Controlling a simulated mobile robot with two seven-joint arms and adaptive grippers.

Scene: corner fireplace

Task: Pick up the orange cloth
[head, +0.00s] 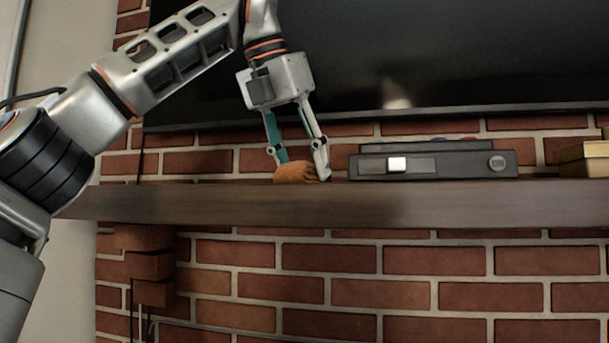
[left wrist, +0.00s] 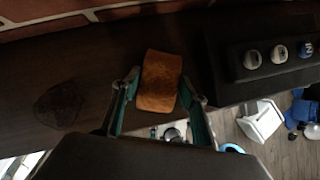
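The orange cloth (head: 296,172) is a small bundle resting on the dark wooden mantel shelf (head: 400,205), near its front edge. My left gripper (head: 302,168) reaches down to it from above, fingers apart on either side of it. In the left wrist view, the cloth (left wrist: 160,82) lies between the two fingertips of the left gripper (left wrist: 161,84), very close to both. Whether the fingertips touch it is hard to tell. The cloth is still on the shelf. My right gripper is in neither view.
A black device (head: 432,163) with a knob and a light button stands right of the cloth, and a yellowish box (head: 585,158) farther right. A large black screen (head: 430,55) hangs behind. The left wrist view shows a dark flat patch (left wrist: 60,105) on the shelf and floor clutter (left wrist: 262,120) below.

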